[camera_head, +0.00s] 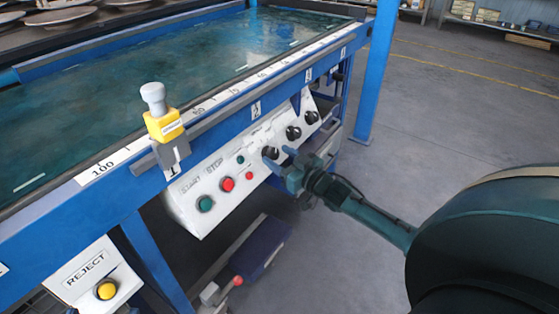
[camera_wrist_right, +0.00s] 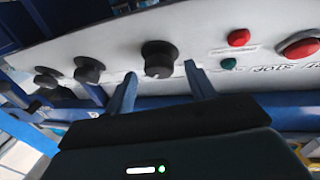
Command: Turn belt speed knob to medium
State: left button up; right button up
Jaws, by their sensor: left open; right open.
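The sloped white control panel (camera_head: 215,165) carries a row of black knobs. The near knob (camera_head: 270,153) is beside the fingertips of my right gripper (camera_head: 279,157). The middle knob (camera_head: 293,132) and far knob (camera_head: 311,117) are further along the panel. In the right wrist view the open fingers of the right gripper (camera_wrist_right: 160,73) point at the panel, with the near knob (camera_wrist_right: 159,59) between and just ahead of their tips. I cannot tell whether they touch it. The knob labels are too small to read. My left gripper is out of view.
Left of the knobs are a green start button (camera_head: 205,204), a red stop button (camera_head: 227,184) and small lamps. A yellow box with a grey cap (camera_head: 165,125) stands on the table's edge. A blue post (camera_head: 374,70) rises behind. Open floor lies to the right.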

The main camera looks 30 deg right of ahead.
jog(key=shift+w, duration=0.25)
jog(key=shift+c, duration=0.5)
jog(key=c, duration=0.9)
jog(key=shift+o, duration=0.2)
